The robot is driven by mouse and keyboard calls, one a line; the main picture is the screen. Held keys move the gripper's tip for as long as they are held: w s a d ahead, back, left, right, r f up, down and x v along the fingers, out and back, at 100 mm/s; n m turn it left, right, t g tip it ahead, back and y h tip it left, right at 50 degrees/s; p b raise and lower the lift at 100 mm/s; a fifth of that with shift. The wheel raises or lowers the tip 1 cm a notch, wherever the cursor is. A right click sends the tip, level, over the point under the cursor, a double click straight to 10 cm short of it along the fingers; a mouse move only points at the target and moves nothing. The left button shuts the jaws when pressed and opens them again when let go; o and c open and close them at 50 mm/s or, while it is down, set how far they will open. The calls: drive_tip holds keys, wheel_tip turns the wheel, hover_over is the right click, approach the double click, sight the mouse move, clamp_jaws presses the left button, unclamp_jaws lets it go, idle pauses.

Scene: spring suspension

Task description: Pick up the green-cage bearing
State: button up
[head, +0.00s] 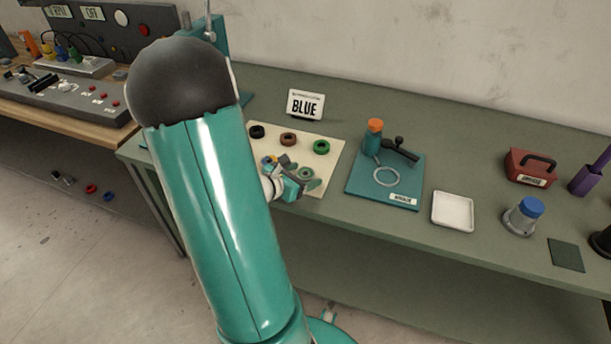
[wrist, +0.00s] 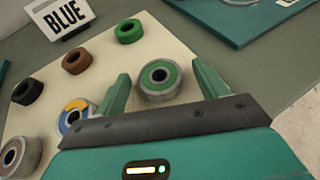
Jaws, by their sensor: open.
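The green-cage bearing (wrist: 160,80), a grey metal ring with a green inner band, lies flat on the cream mat (wrist: 185,38). It also shows in the head view (head: 306,174), partly hidden by my gripper. My gripper (wrist: 162,72) is open, with one green finger on each side of the bearing in the wrist view. I cannot tell whether the fingers touch it or how high they are above the mat. In the head view my gripper (head: 302,181) is over the front right part of the mat.
A bearing with yellow and blue parts (wrist: 76,112) lies left of my gripper. Green (wrist: 128,31), brown (wrist: 76,61) and black (wrist: 27,91) rings lie behind. The BLUE sign (head: 305,104) stands at the back. A teal board (head: 410,178) and white tray (head: 453,211) are to the right.

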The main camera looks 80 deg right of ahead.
drive_tip(key=shift+c, duration=0.4)
drive_tip(key=c, duration=1.1)
drive_tip(key=shift+r, duration=0.15)
